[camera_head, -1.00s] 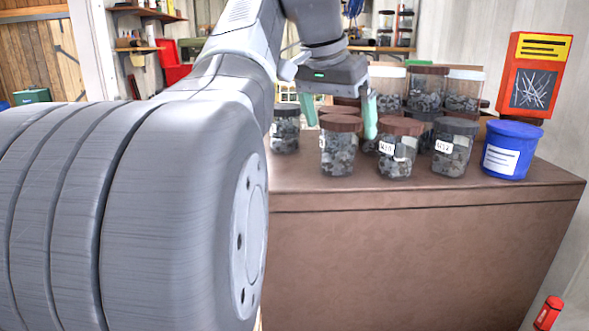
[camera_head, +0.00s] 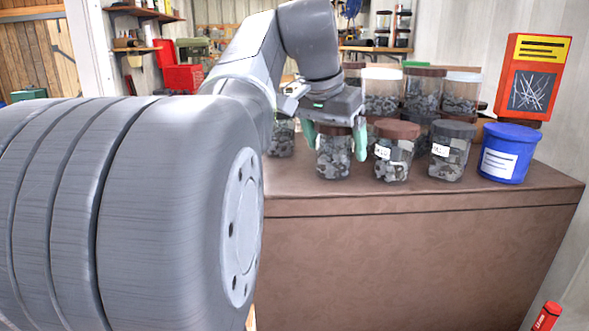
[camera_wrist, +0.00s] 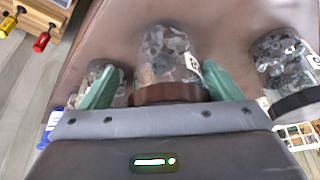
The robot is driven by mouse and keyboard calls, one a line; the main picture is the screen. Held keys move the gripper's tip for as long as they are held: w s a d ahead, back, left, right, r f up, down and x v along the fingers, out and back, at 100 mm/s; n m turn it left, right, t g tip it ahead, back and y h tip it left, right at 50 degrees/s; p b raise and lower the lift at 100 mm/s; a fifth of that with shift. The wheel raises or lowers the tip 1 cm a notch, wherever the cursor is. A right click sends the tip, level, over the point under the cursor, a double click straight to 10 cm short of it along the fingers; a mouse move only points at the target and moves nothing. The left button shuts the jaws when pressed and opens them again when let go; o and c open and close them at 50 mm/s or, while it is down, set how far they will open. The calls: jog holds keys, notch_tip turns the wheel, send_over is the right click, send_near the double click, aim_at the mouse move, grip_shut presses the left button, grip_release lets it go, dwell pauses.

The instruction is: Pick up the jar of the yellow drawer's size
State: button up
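My gripper (camera_head: 335,142) is lowered over a clear jar (camera_head: 333,163) of grey metal parts with a brown lid, at the front of the brown counter (camera_head: 420,240). In the wrist view my gripper's fingers (camera_wrist: 158,70) stand on either side of this jar (camera_wrist: 165,55), with a gap visible at least on its left. A white label shows on its side, but I cannot read it. Two similar labelled jars, one brown-lidded (camera_head: 394,160) and one dark-lidded (camera_head: 450,158), stand to its right. Another jar (camera_head: 281,140) stands to its left. No yellow drawer is visible.
More jars (camera_head: 423,92) stand stacked behind the front row. A blue tub (camera_head: 507,155) and an orange box (camera_head: 533,75) are at the right. The neighbouring jars are close to my fingers. The counter's front strip is clear.

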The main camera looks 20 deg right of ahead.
jog(key=c, duration=1.3)
jog(key=shift+r, duration=0.15)
